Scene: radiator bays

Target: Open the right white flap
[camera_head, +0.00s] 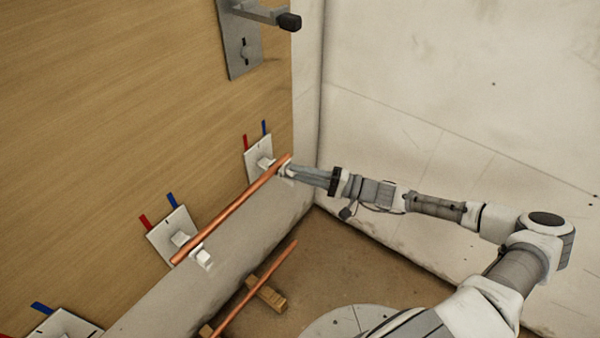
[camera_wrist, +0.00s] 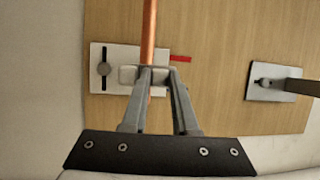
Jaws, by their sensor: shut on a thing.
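A copper pipe (camera_head: 232,208) runs slantwise along the wooden wall past two white wall plates; it also shows in the wrist view (camera_wrist: 149,30). The right plate (camera_head: 257,152) has a small white bracket, partly hidden by my gripper; it also shows in the wrist view (camera_wrist: 112,56). My gripper (camera_head: 287,170) is at the pipe's right end, at the right white flap. In the wrist view its fingers (camera_wrist: 159,76) are shut on the small white flap (camera_wrist: 158,73), in front of the pipe. At the left plate (camera_head: 173,232), a white flap (camera_head: 203,258) sticks out beyond the pipe.
A grey ledge (camera_head: 165,300) runs below the pipe. A second copper pipe (camera_head: 255,290) lies on wooden blocks (camera_head: 266,295) on the floor. A grey lever handle (camera_head: 262,14) is higher on the wall. A pale wall (camera_head: 450,80) stands close at right.

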